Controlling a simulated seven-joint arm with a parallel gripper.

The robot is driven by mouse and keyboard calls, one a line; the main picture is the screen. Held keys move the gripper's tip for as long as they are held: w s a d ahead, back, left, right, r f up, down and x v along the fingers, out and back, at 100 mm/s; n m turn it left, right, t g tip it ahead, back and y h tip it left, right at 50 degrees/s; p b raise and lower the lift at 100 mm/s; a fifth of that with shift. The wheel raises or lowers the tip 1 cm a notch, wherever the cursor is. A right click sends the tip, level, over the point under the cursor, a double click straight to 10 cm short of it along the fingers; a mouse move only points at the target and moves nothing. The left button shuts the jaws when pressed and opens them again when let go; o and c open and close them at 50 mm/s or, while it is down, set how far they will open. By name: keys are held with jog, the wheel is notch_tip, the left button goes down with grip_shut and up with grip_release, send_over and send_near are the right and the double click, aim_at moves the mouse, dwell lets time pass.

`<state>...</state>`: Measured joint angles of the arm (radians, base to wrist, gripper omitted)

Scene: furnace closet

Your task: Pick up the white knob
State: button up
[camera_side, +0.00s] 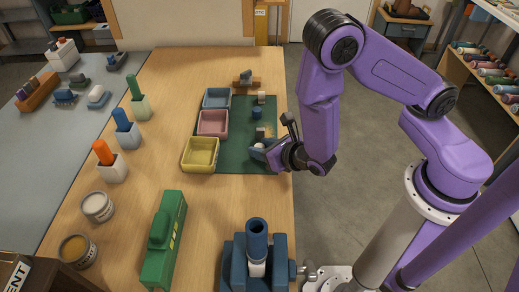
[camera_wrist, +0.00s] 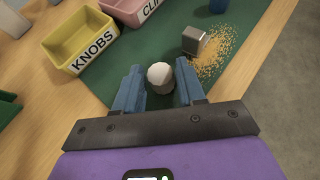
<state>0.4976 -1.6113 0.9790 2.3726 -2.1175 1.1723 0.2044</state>
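The white knob (camera_wrist: 160,77) is a pale, round-topped piece on the green mat (camera_wrist: 110,72). In the wrist view it lies between the tips of my gripper's two blue fingers (camera_wrist: 159,68), which stand apart on either side of it. Whether either finger touches the knob I cannot tell. In the side view my gripper (camera_side: 266,148) is low over the mat's near right part, and the knob (camera_side: 257,152) is partly hidden by it.
A yellow bin marked KNOBS (camera_wrist: 82,40) and a pink bin (camera_wrist: 135,8) stand left of the knob. A grey block (camera_wrist: 193,41) and scattered tan grains (camera_wrist: 215,50) lie beyond it to the right. A blue bin (camera_side: 217,98) and blue cylinder (camera_side: 256,112) are farther back.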

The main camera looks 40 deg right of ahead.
jog(key=c, duration=0.6)
jog(key=shift+o, duration=0.2)
jog(key=shift+r, duration=0.15)
